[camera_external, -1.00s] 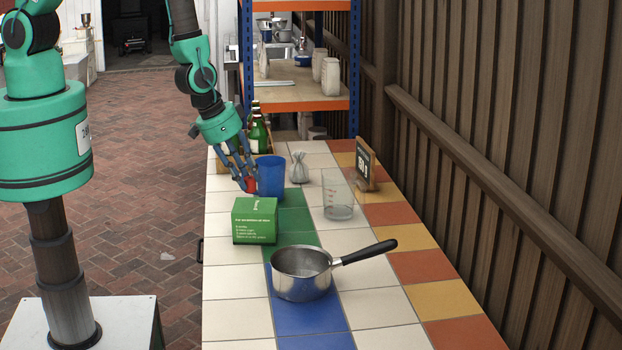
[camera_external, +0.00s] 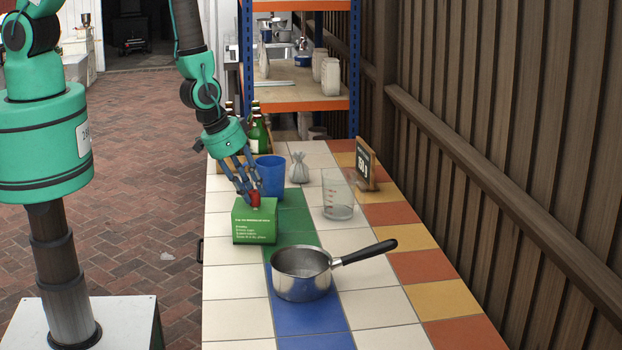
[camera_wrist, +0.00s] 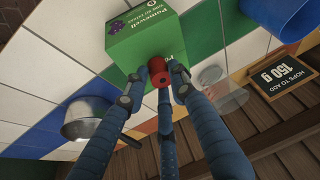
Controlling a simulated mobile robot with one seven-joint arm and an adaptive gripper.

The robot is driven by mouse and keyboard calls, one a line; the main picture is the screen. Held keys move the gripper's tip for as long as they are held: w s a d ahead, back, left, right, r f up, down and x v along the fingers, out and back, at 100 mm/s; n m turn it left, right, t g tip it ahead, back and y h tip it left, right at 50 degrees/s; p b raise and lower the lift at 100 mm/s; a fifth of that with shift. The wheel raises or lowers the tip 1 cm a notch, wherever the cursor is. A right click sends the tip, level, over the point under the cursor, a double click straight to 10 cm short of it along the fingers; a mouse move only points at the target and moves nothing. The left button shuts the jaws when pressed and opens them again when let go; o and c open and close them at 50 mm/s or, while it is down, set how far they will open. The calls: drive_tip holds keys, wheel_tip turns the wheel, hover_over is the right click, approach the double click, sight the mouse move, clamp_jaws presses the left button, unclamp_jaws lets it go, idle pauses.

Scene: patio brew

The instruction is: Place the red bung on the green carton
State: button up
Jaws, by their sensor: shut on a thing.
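The red bung (camera_external: 255,199) is between the fingers of my gripper (camera_external: 251,199), which is shut on it. In the wrist view the bung (camera_wrist: 158,72) shows between the fingertips (camera_wrist: 158,82), in front of the green carton (camera_wrist: 143,40). In the external view the green carton (camera_external: 254,228) stands upright on the tiled table, and the bung is at its top. I cannot tell whether the bung touches the carton's top. The fingers hide part of the bung.
A blue cup (camera_external: 271,177) stands close behind the carton, near my fingers. A steel saucepan (camera_external: 300,276) is in front, its handle to the right. A clear beaker (camera_external: 338,205) and a small sign (camera_external: 365,163) stand to the right. Green bottles (camera_external: 259,136) are behind.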

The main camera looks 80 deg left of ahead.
drive_tip(key=shift+f, duration=0.1)
drive_tip(key=o, duration=0.9)
drive_tip(key=p+v, duration=0.2)
drive_tip(key=v, duration=1)
drive_tip(key=shift+p, duration=0.3)
